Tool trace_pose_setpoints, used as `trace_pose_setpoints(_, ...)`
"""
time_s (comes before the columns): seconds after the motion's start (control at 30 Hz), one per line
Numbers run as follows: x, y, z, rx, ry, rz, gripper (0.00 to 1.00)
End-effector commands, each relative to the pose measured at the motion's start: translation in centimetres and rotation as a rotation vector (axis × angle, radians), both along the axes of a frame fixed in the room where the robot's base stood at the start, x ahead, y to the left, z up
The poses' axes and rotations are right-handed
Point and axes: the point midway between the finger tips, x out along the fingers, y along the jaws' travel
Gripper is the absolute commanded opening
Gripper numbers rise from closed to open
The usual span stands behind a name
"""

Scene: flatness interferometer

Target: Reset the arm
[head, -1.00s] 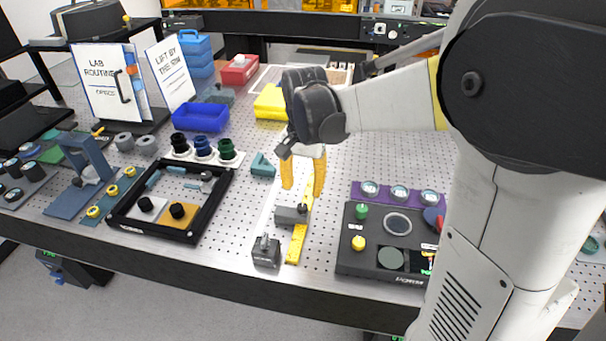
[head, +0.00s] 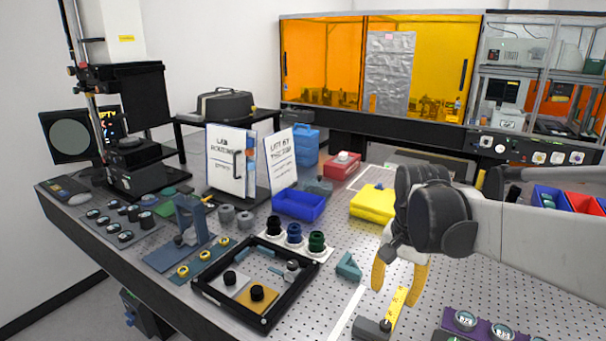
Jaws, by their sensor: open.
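My gripper (head: 400,280) has yellow-orange fingers spread apart, with nothing between them that I can see. It points down over the right part of the perforated bench (head: 345,225). The arm reaches in from the right edge. I cannot tell how far the fingertips are above the bench.
A black frame tray (head: 216,303), a teal angled piece (head: 348,267) and a white holder with several dark knobs (head: 318,252) stand left of my gripper. A yellow box (head: 373,204) and blue bin (head: 298,205) lie behind. A purple rack (head: 483,327) stands at lower right.

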Motion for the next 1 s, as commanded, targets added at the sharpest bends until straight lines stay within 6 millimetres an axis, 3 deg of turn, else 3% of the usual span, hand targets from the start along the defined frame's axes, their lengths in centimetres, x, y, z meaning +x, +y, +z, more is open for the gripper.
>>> trace_pose_setpoints(0.3,-8.1,2.5,0.8,-0.103,-0.310,0.377,0.46)
trace_pose_setpoints(0.5,-11.3,3.4,-0.4,-0.191,-0.462,0.562,0.46)
trace_pose_setpoints(0.7,-12.3,3.7,-1.0,-0.232,-0.522,0.633,0.46)
trace_pose_setpoints(1.0,-12.3,3.7,-1.0,-0.235,-0.524,0.637,0.46)
